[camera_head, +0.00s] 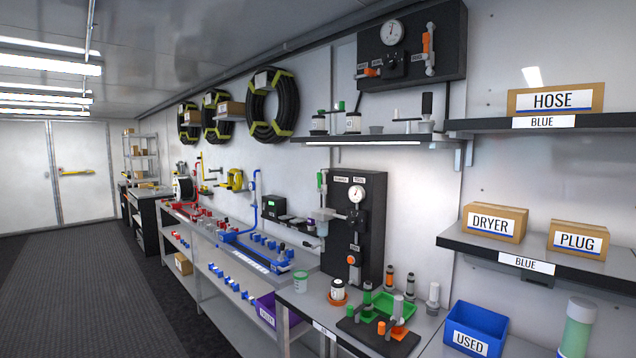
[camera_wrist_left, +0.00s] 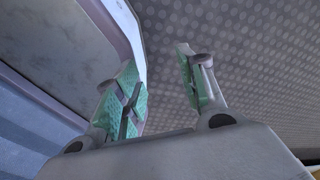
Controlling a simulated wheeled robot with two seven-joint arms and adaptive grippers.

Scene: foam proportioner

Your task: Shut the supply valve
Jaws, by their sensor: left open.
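A black panel (camera_head: 371,222) with a round gauge (camera_head: 357,194) and grey piping stands on the bench. A valve with a green handle (camera_head: 322,181) is at its left edge; the handle looks upright. An orange part (camera_head: 351,259) sits low on the panel. The small labels are too small to read, so I cannot tell which part is the supply valve. My left gripper (camera_wrist_left: 158,68) is open and empty in the left wrist view, with grey dotted floor and a pale edge behind it. Neither gripper shows in the head view.
A bench (camera_head: 312,303) holds a white-lidded jar (camera_head: 338,290), a green tray (camera_head: 385,306) and small fittings. A second black gauge panel (camera_head: 410,45) hangs above the shelf. A blue bin (camera_head: 475,328) stands at the right. The floor (camera_head: 90,290) at the left is clear.

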